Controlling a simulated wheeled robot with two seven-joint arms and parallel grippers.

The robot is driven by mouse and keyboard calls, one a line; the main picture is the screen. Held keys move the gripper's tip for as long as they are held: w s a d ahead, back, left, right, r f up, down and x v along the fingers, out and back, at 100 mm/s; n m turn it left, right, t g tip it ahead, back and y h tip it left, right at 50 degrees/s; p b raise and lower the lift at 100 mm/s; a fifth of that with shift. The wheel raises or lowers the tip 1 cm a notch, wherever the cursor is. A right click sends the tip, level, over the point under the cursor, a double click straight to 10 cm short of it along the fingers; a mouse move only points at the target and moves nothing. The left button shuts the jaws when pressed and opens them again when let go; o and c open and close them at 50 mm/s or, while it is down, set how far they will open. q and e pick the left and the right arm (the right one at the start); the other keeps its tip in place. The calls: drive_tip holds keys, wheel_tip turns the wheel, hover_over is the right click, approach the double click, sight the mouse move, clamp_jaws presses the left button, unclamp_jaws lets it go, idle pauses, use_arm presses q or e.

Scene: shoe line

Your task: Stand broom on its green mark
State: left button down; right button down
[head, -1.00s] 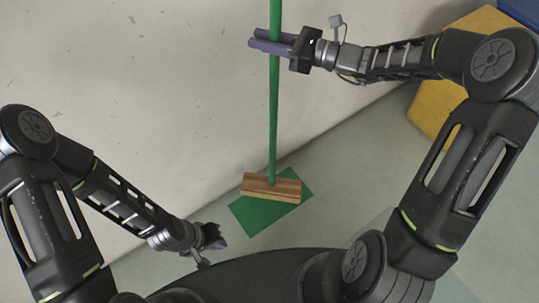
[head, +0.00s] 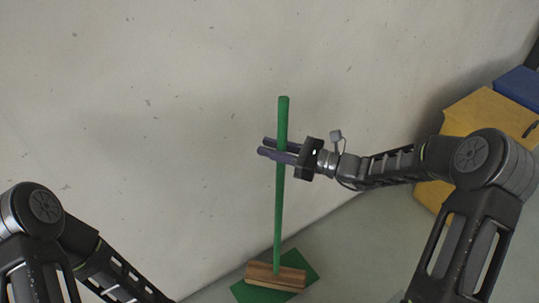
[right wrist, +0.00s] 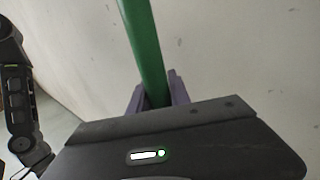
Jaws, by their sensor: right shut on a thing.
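The broom (head: 279,215) has a green handle and a wooden head (head: 276,277). It stands nearly upright beside the pale wall, and its head is over the green mark (head: 303,264) on the floor. The mark shows around the head; I cannot tell whether the head touches it. My right gripper (head: 279,149) is shut on the handle in its upper part. In the right wrist view the handle (right wrist: 144,50) runs between the purple fingers. My left arm shows at the lower left of the head view, but its gripper is out of the picture.
A pale wall (head: 150,120) rises close behind the broom. A yellow box (head: 487,112) and a blue box (head: 520,88) stand at the right, behind my right arm. Grey floor (head: 365,240) is free between the mark and my right arm.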

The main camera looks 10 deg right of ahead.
wheel_tip(320, 180, down, 2)
drive_tip(key=shift+f, duration=0.25)
drive_tip(key=shift+f, duration=0.2)
drive_tip(key=c, duration=1.2)
unclamp_jaws()
drive_tip(key=v, duration=1.2)
